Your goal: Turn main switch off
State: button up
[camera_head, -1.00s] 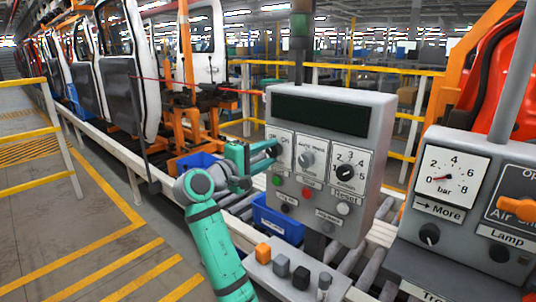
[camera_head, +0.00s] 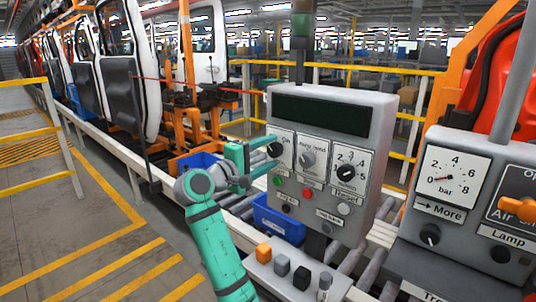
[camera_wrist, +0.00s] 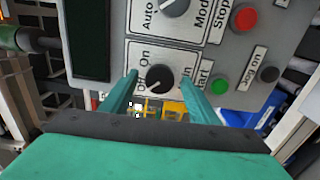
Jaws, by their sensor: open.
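The main switch is a round black knob (camera_head: 275,149) on a white plate at the upper left of the grey control panel (camera_head: 372,110). In the wrist view the knob (camera_wrist: 159,80) lies between my fingertips, with "On" and "Off" lettering beside it. A small light mark on the knob appears on its side towards the "Off" lettering. My gripper (camera_head: 262,158) is open, with one finger on each side of the knob. It also shows in the wrist view (camera_wrist: 160,82). I cannot tell whether the fingers touch the knob or plate.
More knobs and buttons sit close by: the mode knob (camera_head: 307,158), a green button (camera_head: 277,180) and a red button (camera_head: 308,193). A blue bin (camera_head: 279,220) stands below. A second box with a gauge (camera_head: 452,177) is at right.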

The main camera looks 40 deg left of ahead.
jog(key=s+a, duration=0.1)
jog(key=s, duration=0.9)
jog(key=shift+s, duration=0.4)
